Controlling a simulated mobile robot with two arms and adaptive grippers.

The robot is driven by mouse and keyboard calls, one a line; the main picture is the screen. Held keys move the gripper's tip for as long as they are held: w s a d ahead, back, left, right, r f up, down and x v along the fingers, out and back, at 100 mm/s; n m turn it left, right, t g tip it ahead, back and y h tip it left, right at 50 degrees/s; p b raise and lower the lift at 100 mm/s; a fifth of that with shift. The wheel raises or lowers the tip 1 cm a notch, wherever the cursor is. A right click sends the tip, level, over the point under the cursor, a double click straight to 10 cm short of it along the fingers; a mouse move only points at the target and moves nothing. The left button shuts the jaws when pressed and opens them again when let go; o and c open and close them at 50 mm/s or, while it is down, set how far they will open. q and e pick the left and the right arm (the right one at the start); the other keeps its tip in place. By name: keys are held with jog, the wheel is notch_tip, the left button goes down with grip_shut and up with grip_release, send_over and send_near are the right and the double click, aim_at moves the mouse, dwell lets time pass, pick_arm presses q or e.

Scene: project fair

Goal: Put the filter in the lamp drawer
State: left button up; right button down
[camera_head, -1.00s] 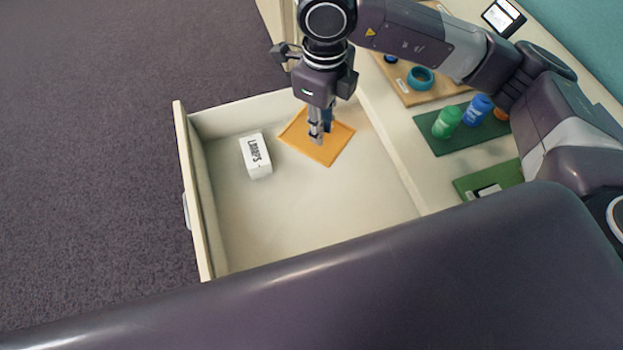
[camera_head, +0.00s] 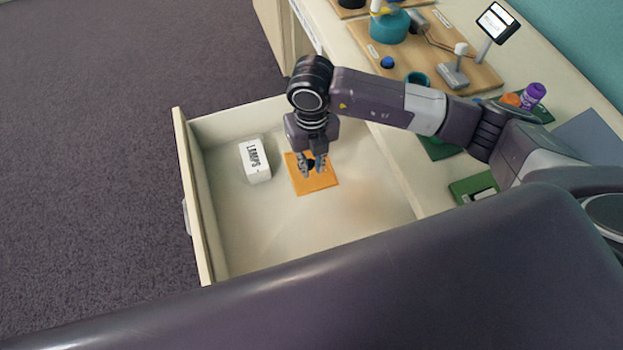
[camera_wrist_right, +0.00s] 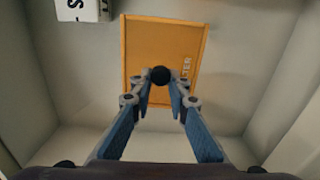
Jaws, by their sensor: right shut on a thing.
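The filter (camera_head: 316,185) is a flat orange plate with a black knob (camera_wrist_right: 160,75). My right gripper (camera_head: 311,168) points down and is shut on that knob. The plate is inside the open lamp drawer (camera_head: 285,222), at or close above its floor; I cannot tell whether it touches. In the right wrist view the filter (camera_wrist_right: 160,42) shows part of a printed label. A white block marked LAMPS (camera_head: 256,160) stands in the drawer, left of the filter, with a narrow gap. My left gripper is not in view.
The near part of the drawer floor is clear. My own body hides the foreground.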

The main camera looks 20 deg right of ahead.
aim_at(311, 166)
notch_tip(311, 166, down, 8)
jog(key=shift+f, duration=0.2)
dwell(0.3)
jog(key=shift+f, duration=0.25)
jog(key=c, duration=1.8)
grip_release()
jog(key=shift+c, duration=0.2)
jog(key=shift+r, duration=0.15)
jog(key=shift+r, duration=0.2)
notch_tip(311, 166, up, 12)
jog(key=shift+f+b, duration=0.1)
jog(key=shift+b, duration=0.45)
